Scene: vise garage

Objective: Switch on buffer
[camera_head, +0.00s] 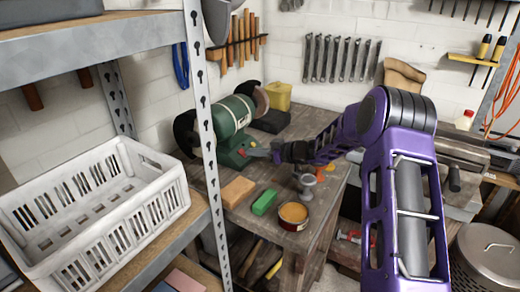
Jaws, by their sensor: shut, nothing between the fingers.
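The buffer (232,116) is a green bench machine with a dark wheel at its left end and a brownish wheel at its right end. It stands on the wooden workbench. Small red and orange parts (243,151) show on the front of its base. My purple arm reaches in from the right. My gripper (256,151) is shut and empty, with its grey tip close to the front of the base beside those parts. Whether it touches them, I cannot tell. The view is too small to show the switch's position.
On the workbench (322,215) are a tan block (237,192), a green block (264,202), an open tin (293,215) and a small grey metal piece (306,186). A yellow container (278,96) stands behind. A metal shelf post (207,150) and a white crate (90,215) stand at left.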

